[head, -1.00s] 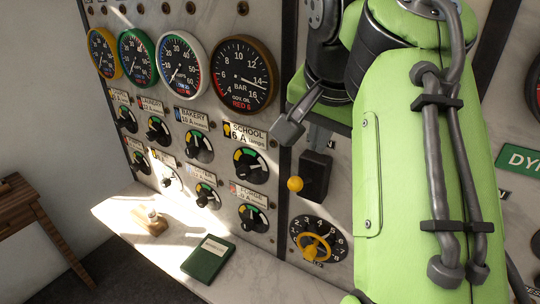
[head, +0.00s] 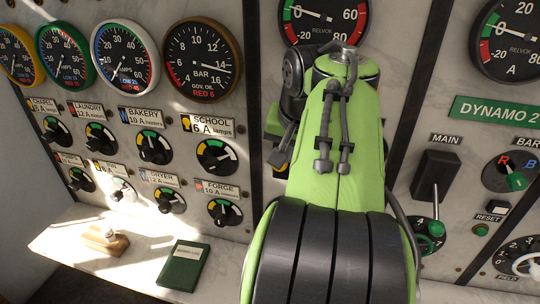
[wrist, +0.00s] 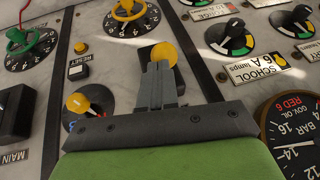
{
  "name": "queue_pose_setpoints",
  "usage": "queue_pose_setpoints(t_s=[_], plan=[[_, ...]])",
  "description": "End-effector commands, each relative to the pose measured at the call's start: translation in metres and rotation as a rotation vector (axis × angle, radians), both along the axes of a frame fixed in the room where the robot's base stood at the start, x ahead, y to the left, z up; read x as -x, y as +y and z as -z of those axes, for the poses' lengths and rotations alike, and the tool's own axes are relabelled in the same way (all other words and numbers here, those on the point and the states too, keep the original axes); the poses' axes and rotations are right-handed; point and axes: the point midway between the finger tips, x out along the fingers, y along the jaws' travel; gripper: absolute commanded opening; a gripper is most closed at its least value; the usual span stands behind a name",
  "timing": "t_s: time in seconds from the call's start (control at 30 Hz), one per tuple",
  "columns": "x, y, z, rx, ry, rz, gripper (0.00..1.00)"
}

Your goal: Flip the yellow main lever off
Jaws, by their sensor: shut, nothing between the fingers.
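The yellow main lever's round knob (wrist: 163,53) shows in the wrist view just beyond my fingertips. Part of its black block shows behind it; the lever's shaft is hidden by the fingers. My gripper (wrist: 160,76) is shut and empty, its fingers side by side and pointing at the knob. I cannot tell whether the fingers touch it. In the head view my green arm covers the lever.
A second main lever with a green knob (head: 437,228) stands right of my arm, under the DYNAMO 2 sign (head: 495,111). A yellow selector knob (wrist: 78,103) and a yellow handwheel (wrist: 126,8) are near my gripper. A shelf holds a green book (head: 182,266).

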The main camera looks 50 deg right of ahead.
Motion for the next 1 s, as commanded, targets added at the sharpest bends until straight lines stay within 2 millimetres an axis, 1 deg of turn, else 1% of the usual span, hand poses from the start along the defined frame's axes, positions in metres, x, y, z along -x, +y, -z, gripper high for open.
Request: queue_pose_setpoints(t_s=[0.03,0.47,0.7,0.87,1.0], plan=[[0.001,0.000,0.006,0.001,0.000,0.002,0.00],[0.001,0.001,0.004,0.003,-0.001,0.001,0.00],[0.002,0.005,0.014,0.044,-0.018,-0.001,0.00],[0.003,0.007,0.016,0.063,-0.025,0.000,0.00],[0.004,0.010,0.023,0.097,-0.040,-0.001,0.00]])
